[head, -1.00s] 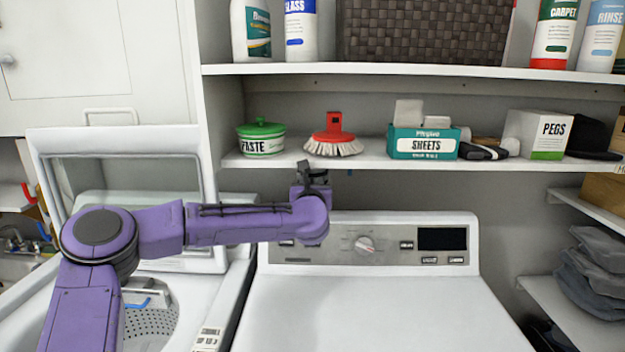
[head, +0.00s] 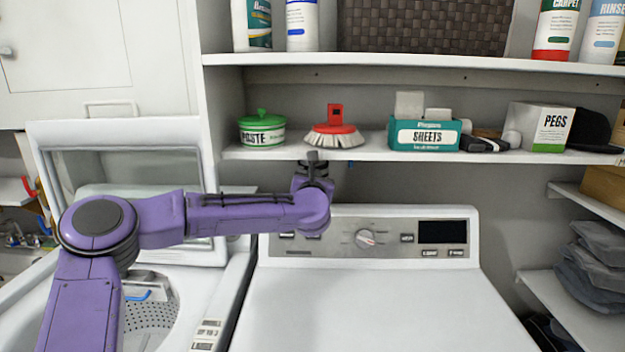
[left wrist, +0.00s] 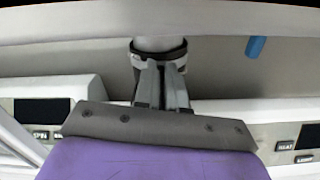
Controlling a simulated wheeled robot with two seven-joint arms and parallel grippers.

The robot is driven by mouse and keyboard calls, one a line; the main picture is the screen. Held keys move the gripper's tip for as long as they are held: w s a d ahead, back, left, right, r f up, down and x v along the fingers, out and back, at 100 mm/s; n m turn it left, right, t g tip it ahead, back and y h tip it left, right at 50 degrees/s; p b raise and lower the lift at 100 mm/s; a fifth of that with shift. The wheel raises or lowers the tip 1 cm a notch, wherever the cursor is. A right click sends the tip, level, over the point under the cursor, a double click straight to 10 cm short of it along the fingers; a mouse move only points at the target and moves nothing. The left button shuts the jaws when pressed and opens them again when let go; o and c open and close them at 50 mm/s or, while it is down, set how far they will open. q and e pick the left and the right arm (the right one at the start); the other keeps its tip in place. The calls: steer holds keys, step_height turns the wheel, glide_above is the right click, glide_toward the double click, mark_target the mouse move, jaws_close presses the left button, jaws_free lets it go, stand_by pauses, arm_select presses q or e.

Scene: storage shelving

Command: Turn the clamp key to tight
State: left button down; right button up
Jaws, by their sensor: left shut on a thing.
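My left gripper (head: 314,160) is raised to the front edge of the lower shelf, above the dryer's control panel. In the left wrist view its fingers (left wrist: 160,85) are close together, pointing at a pale round part with a dark band (left wrist: 158,48) under a pale ledge. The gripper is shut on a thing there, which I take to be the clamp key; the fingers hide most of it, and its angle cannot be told. My right gripper is in neither view.
The lower shelf (head: 375,153) carries a green-lidded paste tub (head: 262,130), a red brush (head: 335,128) and a sheets box (head: 424,135). The dryer (head: 375,300) has a clear top below. An open washer (head: 150,315) stands left. A blue piece (left wrist: 255,47) hangs right of the fingers.

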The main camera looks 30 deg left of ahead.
arm_select(q)
steer(key=shift+w+d+f+m, duration=0.1)
steer(key=shift+f+m, duration=0.05)
steer(key=shift+m, duration=2.2)
steer(key=shift+w+d+f+m, duration=0.1)
steer(key=shift+d+m, duration=0.05)
steer(key=shift+m, duration=2.25)
steer(key=shift+w+d+f+m, duration=0.1)
steer(key=shift+f+m, duration=0.05)
steer(key=shift+m, duration=2.5)
steer(key=c, duration=1.2)
jaws_free()
steer(key=shift+f, duration=0.1)
